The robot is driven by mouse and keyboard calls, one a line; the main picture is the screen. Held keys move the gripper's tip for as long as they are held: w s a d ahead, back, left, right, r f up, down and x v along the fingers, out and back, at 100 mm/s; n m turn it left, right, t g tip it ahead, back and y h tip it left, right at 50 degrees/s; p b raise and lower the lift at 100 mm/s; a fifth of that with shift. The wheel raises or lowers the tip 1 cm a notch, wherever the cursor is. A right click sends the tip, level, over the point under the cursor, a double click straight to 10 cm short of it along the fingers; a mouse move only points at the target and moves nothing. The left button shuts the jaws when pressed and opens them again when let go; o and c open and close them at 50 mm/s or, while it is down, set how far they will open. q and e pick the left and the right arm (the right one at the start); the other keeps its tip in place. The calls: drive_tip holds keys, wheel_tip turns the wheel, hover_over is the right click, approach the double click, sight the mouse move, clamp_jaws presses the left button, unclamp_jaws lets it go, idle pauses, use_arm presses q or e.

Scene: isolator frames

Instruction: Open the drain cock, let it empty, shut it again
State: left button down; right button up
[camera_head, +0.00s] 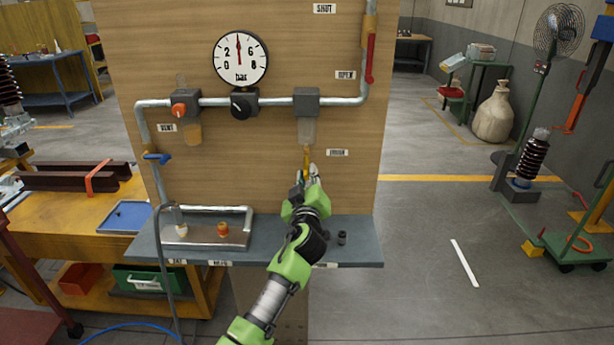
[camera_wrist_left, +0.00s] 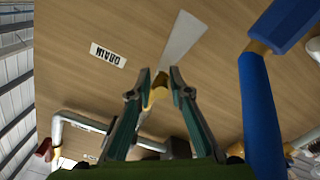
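The drain cock (camera_head: 306,157) is a small yellow-brass part under the grey bowl (camera_head: 306,131) on the wooden panel, left of the DRAIN label (camera_head: 337,153). My left gripper (camera_head: 306,176) is just below it, pointing up. In the left wrist view, the scene is upside down; the gripper's two fingers (camera_wrist_left: 161,76) stand apart on either side of the brass cock (camera_wrist_left: 158,88), with a gap visible. Whether either finger touches it cannot be told. The DRAIN label (camera_wrist_left: 107,55) also shows there. The bowl's liquid level cannot be made out. My right gripper is not in view.
The gauge (camera_head: 241,59) needle points nearly straight up. A red lever (camera_head: 370,58) hangs down beside the OPEN label. A second bowl (camera_head: 191,132) holds amber liquid. A shelf (camera_head: 345,257) juts out below, with a metal tray (camera_head: 204,236). A blue part (camera_wrist_left: 259,105) stands right of the fingers.

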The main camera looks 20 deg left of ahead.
use_arm(q)
drive_tip(key=shift+a+m, duration=0.4)
drive_tip(key=shift+m, duration=0.2)
idle(0.3)
drive_tip(key=s+a+r+m+p, duration=0.1)
drive_tip(key=a+r+m+p, duration=0.3)
drive_tip(key=m, duration=1.2)
drive_tip(key=shift+s+a+r+m+p, duration=0.2)
drive_tip(key=shift+a+r+m+p, duration=0.15)
drive_tip(key=shift+r+p, duration=0.75)
drive_tip(key=shift+f, duration=0.1)
drive_tip(key=shift+d, duration=0.1)
drive_tip(key=c, duration=2)
unclamp_jaws()
drive_tip(key=shift+c, duration=0.2)
drive_tip(key=shift+f, duration=0.15)
